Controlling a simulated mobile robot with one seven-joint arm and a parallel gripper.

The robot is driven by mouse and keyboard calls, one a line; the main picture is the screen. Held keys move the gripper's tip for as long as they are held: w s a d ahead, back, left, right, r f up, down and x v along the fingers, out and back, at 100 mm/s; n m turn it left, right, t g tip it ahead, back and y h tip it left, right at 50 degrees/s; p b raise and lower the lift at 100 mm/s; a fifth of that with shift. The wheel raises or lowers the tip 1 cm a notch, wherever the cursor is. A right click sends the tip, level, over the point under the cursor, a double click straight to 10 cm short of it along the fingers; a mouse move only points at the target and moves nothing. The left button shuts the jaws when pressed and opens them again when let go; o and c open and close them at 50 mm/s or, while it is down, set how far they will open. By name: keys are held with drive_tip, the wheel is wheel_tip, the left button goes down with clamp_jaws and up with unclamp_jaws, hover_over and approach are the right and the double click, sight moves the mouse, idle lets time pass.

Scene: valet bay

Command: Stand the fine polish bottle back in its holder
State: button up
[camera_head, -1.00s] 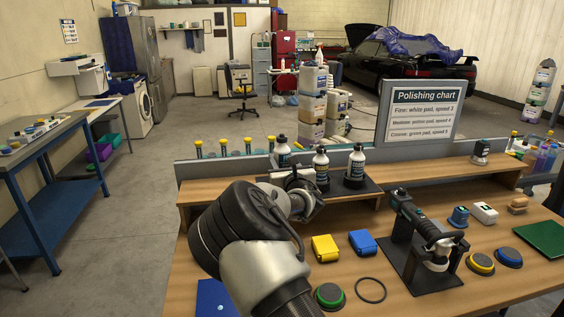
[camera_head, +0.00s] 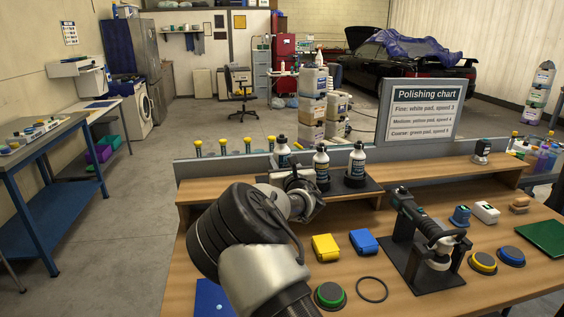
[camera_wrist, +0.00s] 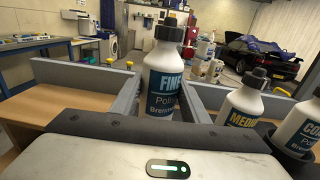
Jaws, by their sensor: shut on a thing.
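The fine polish bottle (camera_wrist: 164,82) is white with a black cap and a blue label reading FINE. It stands upright between the two fingers of my gripper (camera_wrist: 160,100), which is shut on it. In the head view the bottle's top (camera_head: 282,152) shows behind my gripper. Its base is hidden, so I cannot tell whether it touches anything below. The black holder (camera_head: 368,187) on the raised shelf carries the medium bottle (camera_head: 321,168) and the coarse bottle (camera_head: 357,164), to the right of the fine bottle.
A grey panel (camera_head: 225,168) runs behind the shelf, with the polishing chart (camera_head: 424,108) on it. On the bench in front are a polisher on a black stand (camera_head: 408,263), yellow and blue blocks (camera_head: 325,247), round pads (camera_head: 329,294) and a black ring (camera_head: 372,290).

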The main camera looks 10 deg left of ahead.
drive_tip(key=shift+f+b, duration=1.95)
drive_tip(key=shift+b, duration=0.25)
drive_tip(key=o, duration=1)
drive_tip(key=shift+o, duration=1.3)
